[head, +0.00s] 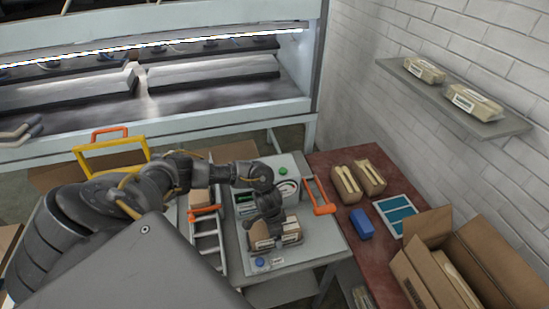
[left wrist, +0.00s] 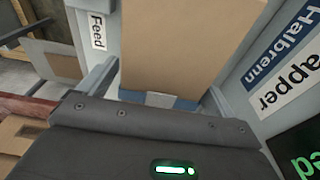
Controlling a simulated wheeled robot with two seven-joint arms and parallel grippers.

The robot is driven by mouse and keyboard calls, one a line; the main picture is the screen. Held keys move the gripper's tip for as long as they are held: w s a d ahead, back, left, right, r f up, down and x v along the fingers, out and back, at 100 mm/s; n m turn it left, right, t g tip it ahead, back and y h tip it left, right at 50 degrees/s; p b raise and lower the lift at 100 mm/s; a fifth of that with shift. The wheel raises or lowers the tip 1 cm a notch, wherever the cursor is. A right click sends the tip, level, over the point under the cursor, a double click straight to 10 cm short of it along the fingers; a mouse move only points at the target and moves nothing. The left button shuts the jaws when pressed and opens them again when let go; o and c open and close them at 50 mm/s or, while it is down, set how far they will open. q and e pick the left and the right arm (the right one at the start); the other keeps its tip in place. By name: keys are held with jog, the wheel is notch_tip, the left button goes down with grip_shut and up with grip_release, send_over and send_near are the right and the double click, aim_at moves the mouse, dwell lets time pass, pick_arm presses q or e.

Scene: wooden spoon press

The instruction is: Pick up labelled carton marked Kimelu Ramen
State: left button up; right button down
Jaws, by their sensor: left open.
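Several labelled tan cartons are in view, and no label can be read as Kimelu Ramen. One carton (head: 291,238) sits on the grey machine, partly hidden under my left gripper (head: 275,228). My left gripper is open and points down at it; I cannot tell whether the fingers touch it. In the left wrist view a plain brown carton face (left wrist: 185,45) lies just ahead of the dark gripper body. Two cartons (head: 346,185) (head: 371,177) lie on the red table. Two labelled cartons (head: 424,70) (head: 473,103) lie on the wall shelf. My right gripper is not in view.
The grey machine (head: 287,171) has a green button and orange handle (head: 324,200). A blue block (head: 361,224) and a teal-and-white panel (head: 394,214) lie on the red table (head: 335,160). An open cardboard box (head: 490,250) stands at right. A yellow-handled frame (head: 108,145) is at left.

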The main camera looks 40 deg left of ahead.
pick_arm(q)
jog(key=shift+f, duration=0.2)
jog(key=c, duration=1.4)
jog(key=shift+o, duration=0.2)
jog(key=shift+r, duration=0.1)
jog(key=shift+r, duration=0.55)
jog(key=s+d+r+p, duration=0.3)
jog(key=s+d+r, duration=0.3)
jog(key=s+r, duration=0.5)
jog(key=shift+s+r, duration=0.4)
jog(key=shift+s, duration=0.35)
